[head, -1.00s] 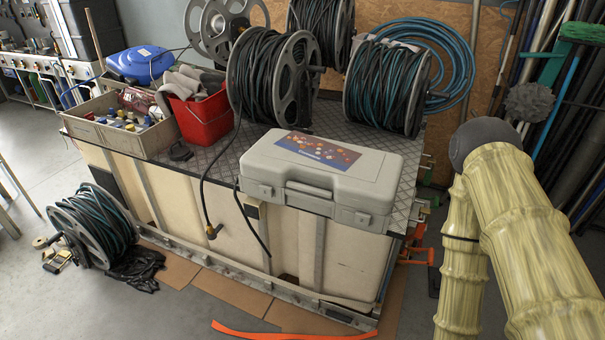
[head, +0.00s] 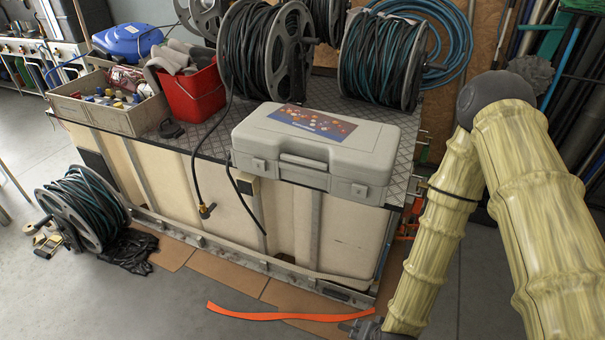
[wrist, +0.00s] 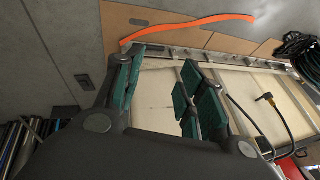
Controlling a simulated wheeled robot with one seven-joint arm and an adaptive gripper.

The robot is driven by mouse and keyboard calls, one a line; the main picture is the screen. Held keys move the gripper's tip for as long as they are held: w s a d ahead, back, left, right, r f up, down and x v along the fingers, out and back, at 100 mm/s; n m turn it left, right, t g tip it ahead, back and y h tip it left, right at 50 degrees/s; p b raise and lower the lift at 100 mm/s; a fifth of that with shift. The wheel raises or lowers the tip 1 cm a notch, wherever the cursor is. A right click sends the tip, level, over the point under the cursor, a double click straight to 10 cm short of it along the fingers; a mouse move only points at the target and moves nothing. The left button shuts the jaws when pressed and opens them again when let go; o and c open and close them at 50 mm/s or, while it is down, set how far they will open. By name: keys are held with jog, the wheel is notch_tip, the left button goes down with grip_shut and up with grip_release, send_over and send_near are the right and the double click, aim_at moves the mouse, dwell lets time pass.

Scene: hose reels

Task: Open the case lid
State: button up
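The grey plastic case (head: 262,165) lies flat on the checkered metal top of the large cream box. Its lid (head: 368,136) is shut and has a printed picture label. A handle (head: 303,161) and two latches face the front; both latches look closed. My gripper (wrist: 160,75) is open and empty in the wrist view, its green-padded fingers apart. It is low, in front of the cream box's side and apart from the case. The case does not show in the wrist view. In the head view my arm reaches down at the right, and the gripper is mostly cut off.
Hose reels (head: 382,62) stand behind the case. A red bucket (head: 190,92) and a grey bin (head: 112,108) stand left on the checkered top (head: 215,138). A black hose hangs over the front edge. An orange strip (head: 270,314) lies on the floor. Free floor lies in front.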

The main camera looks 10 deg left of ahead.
jog(key=w+a+r+m+t+y+b, duration=0.1)
jog(key=w+a+r+m+t+b, duration=0.15)
jog(key=w+a, duration=0.65)
jog(key=m+t+b, duration=1)
jog(key=m, duration=0.1)
send_near(304, 164)
jog(key=shift+n+h, duration=0.3)
jog(key=shift+n, duration=0.05)
jog(key=w, duration=0.3)
jog(key=w+a, duration=0.1)
jog(key=w, duration=0.2)
jog(key=w+b, duration=0.1)
jog(key=w, duration=0.2)
jog(key=shift+w+a, duration=0.3)
jog(key=shift+w, duration=0.05)
grip_shut()
